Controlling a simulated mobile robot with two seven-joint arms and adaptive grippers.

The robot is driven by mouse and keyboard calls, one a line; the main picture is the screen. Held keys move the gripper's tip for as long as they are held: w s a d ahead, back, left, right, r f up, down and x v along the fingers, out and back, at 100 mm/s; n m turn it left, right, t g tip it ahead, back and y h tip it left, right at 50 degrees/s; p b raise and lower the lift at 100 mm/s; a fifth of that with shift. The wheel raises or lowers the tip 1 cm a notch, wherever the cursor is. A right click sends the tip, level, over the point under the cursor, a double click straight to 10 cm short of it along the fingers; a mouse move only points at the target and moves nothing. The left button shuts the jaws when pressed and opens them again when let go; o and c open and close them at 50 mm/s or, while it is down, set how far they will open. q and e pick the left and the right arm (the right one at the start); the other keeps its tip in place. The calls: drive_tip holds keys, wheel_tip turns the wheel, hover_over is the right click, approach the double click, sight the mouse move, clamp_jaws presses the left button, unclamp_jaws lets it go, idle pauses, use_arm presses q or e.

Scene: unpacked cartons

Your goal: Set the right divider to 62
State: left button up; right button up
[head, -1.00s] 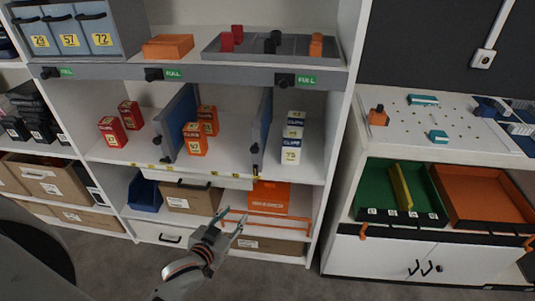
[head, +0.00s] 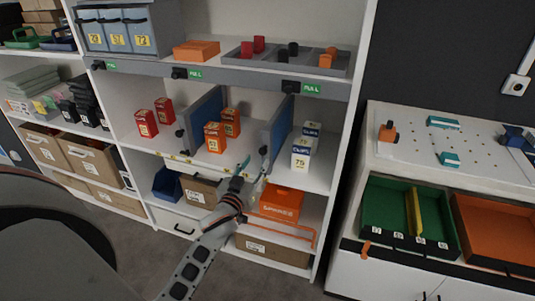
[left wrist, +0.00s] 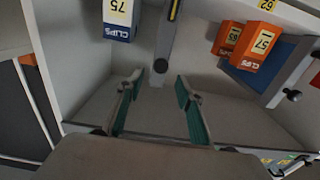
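The right divider (head: 277,130) is an upright blue panel on the middle shelf, with a black knob (head: 263,150) at its front edge. It stands between orange boxes (head: 215,137) on its left and white-blue CLIPS boxes (head: 300,153) on its right. My left gripper (head: 252,175) is open and empty, in front of the shelf lip just below that knob. In the left wrist view the open teal fingers (left wrist: 159,103) point toward the divider's grey edge (left wrist: 172,45), apart from it. Yellow tags (head: 178,157) line the lip, too small to read. My right gripper is out of view.
The left divider (head: 205,115), also blue, stands left of the orange boxes, with red boxes (head: 147,123) beyond it. Below are a blue bin (head: 167,184) and an orange carton (head: 281,204). A workbench (head: 440,150) stands to the right.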

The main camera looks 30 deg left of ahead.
sight(262, 152)
use_arm(q)
drive_tip(key=x, duration=0.7)
drive_tip(key=shift+w+a+b, duration=0.1)
drive_tip(key=shift+w+b, duration=0.25)
drive_tip(key=shift+s, duration=0.1)
clamp_jaws()
